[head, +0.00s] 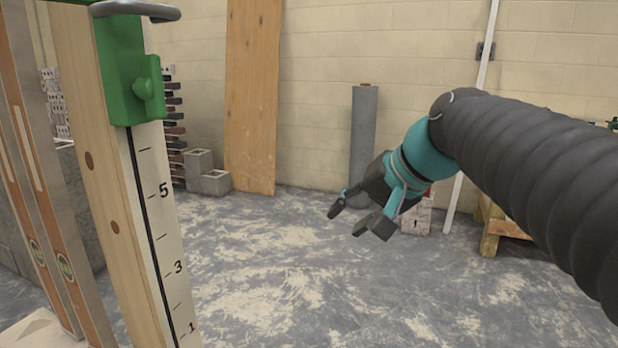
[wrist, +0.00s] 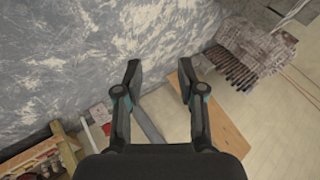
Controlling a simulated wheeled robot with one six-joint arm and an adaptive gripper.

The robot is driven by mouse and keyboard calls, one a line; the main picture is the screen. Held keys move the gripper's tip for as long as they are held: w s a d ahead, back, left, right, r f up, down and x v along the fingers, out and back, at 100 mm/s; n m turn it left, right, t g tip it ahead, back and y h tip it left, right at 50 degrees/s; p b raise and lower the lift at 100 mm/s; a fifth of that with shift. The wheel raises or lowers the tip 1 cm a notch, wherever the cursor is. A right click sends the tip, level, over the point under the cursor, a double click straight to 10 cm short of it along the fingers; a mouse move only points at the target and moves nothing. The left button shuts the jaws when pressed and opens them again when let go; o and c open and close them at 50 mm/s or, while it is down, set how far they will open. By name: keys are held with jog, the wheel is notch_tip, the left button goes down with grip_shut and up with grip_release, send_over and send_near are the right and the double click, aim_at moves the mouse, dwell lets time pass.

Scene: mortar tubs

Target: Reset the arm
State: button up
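My gripper (head: 353,221) hangs at the end of my arm, right of centre in the head view, with teal and dark grey links. Its two fingers are spread apart with nothing between them, in open air above the dusty floor. In the wrist view my gripper (wrist: 159,80) also shows wide open and empty, with the grey floor and a plank behind it. My arm comes in from the right edge in a black ribbed sleeve.
A wooden post with a numbered scale (head: 158,225) and green clamp (head: 130,75) stands close at left, beside spirit levels (head: 45,220). A plank (head: 252,100) and a grey roll (head: 363,135) stand by the back wall. Grey blocks (head: 210,182) sit behind. The middle floor (head: 270,270) is clear.

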jog(key=s+d+f+n+h, duration=0.1)
jog(key=s+d+f+h, duration=0.2)
jog(key=s+f, duration=0.5)
jog(key=s+d+f+n+h, duration=0.2)
jog(key=s+d+f, duration=0.4)
jog(key=f, duration=0.6)
jog(key=s, duration=0.2)
jog(key=shift+s+h, duration=0.35)
jog(key=shift+h, duration=0.05)
